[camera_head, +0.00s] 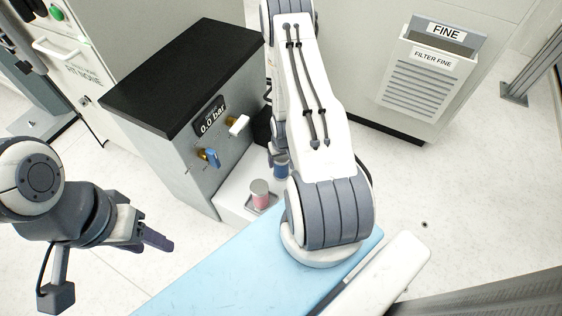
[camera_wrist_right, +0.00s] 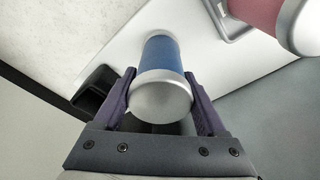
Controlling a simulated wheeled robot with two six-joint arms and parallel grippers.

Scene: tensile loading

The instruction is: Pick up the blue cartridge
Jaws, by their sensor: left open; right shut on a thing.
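The blue cartridge (camera_wrist_right: 161,62) has silver ends and sits between the two fingers of my right gripper (camera_wrist_right: 160,98) in the right wrist view. The fingers are shut on it near its silver end. In the head view only a part of the blue cartridge (camera_head: 281,170) shows beside my right arm, and that arm hides most of my right gripper. My left gripper (camera_head: 158,238) is open and empty over the floor at the left, well apart from the cartridge.
A pink cartridge (camera_head: 260,194) with a silver top stands on the white ledge (camera_head: 232,200) near the blue one. A grey cabinet with a black top (camera_head: 185,75) and a pressure display (camera_head: 210,117) rises behind the ledge. A light blue surface (camera_head: 225,275) lies in front. A filter bin (camera_head: 430,75) is at upper right.

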